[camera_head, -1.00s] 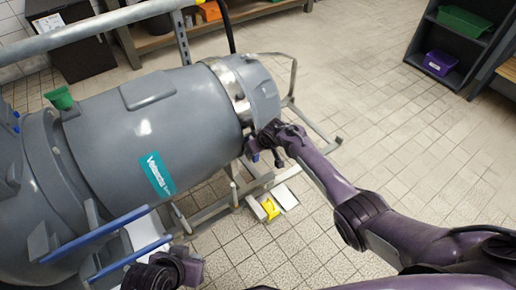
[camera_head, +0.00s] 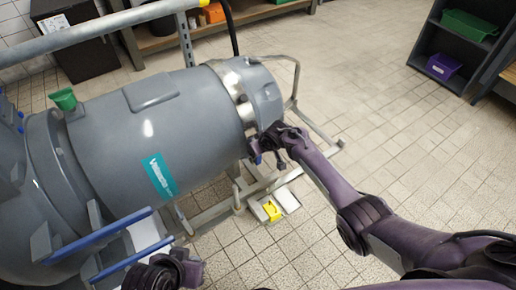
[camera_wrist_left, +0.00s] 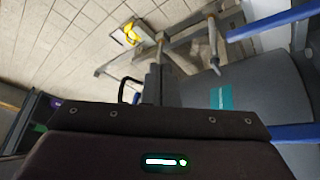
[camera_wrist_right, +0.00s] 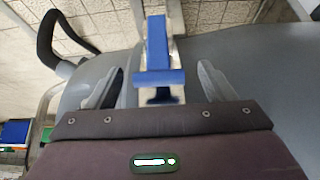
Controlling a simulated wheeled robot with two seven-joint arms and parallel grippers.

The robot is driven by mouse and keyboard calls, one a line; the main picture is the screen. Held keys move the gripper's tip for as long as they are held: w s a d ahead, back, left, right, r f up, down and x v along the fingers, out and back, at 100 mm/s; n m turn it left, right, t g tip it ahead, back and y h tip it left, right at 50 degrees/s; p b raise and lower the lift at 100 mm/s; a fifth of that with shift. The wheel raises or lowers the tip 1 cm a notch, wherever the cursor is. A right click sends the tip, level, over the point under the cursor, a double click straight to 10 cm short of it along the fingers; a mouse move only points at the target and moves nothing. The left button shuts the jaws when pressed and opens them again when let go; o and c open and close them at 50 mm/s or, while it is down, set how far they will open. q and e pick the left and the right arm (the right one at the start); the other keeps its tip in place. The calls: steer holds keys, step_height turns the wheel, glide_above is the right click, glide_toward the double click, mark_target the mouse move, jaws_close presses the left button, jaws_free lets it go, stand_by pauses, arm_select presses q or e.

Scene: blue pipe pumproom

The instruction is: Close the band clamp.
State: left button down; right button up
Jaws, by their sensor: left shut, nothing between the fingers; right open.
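The band clamp (camera_head: 236,86) is a shiny silver band around the grey cylinder (camera_head: 160,130), near its right end in the head view. Its blue lever (camera_wrist_right: 158,50) shows in the right wrist view, with a wide crosspiece at its near end. My right gripper (camera_wrist_right: 160,88) is open, with one finger on each side of the lever's near end; I cannot tell if either touches it. In the head view my right gripper (camera_head: 262,150) is at the clamp's lower front, mostly hiding the lever. My left gripper (camera_wrist_left: 153,85) is shut and empty, low in front of the cylinder.
Blue-edged bars (camera_head: 110,240) stick out near my left gripper. A grey pipe frame (camera_head: 205,215) runs under the cylinder, with a yellow object (camera_head: 271,210) beside it. A dark shelf (camera_head: 455,50) stands at the back right. The tiled floor (camera_head: 370,90) between is clear.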

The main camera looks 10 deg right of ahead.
arm_select(q)
steer(key=a+g+p, duration=0.1)
steer(key=s+a+y+p, duration=0.1)
steer(key=a, duration=0.1)
steer(key=s+a+r+n+g+p, duration=0.1)
steer(key=shift+a+g+y+p, duration=0.3)
steer(key=shift+a+y, duration=0.1)
arm_select(e)
steer(key=v, duration=0.7)
steer(key=shift+r, duration=0.15)
